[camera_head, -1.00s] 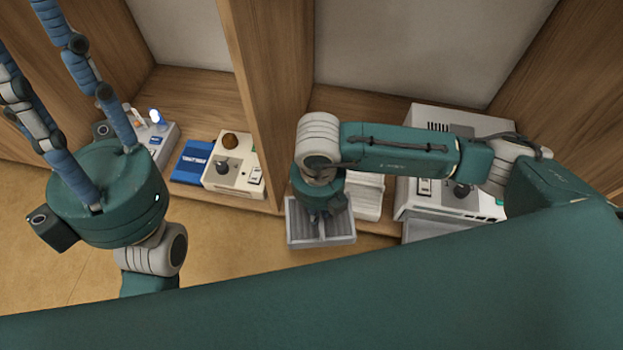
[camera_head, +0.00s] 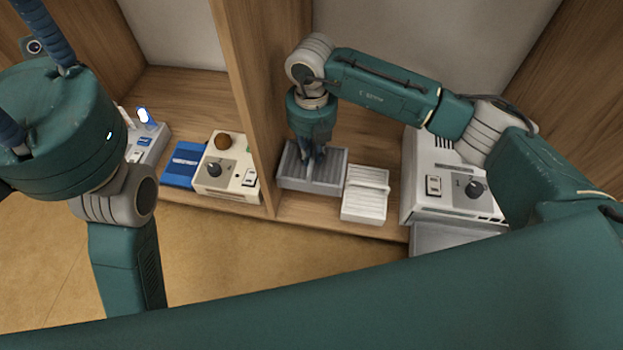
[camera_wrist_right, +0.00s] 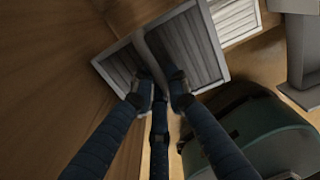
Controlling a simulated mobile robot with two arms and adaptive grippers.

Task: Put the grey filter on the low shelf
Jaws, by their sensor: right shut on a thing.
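The grey filter (camera_head: 326,171) is a grey ribbed panel with a raised rim and a middle bar. My right gripper (camera_head: 316,158) points down and is shut on its middle bar, which also shows in the right wrist view (camera_wrist_right: 185,45). The filter is over the low wooden shelf (camera_head: 312,210), beside the upright divider and left of a white filter (camera_head: 365,196). I cannot tell whether its underside touches the shelf. My left gripper's blue fingers (camera_head: 40,28) are at the upper left, with the tips cut off by the frame.
A white machine with a dial (camera_head: 415,206) stands right of the white filter, with a grey part (camera_head: 455,238) below its front. Left of the divider (camera_head: 250,90) are a cream dial box (camera_head: 238,170), a blue box (camera_head: 183,163) and a white device (camera_head: 150,142).

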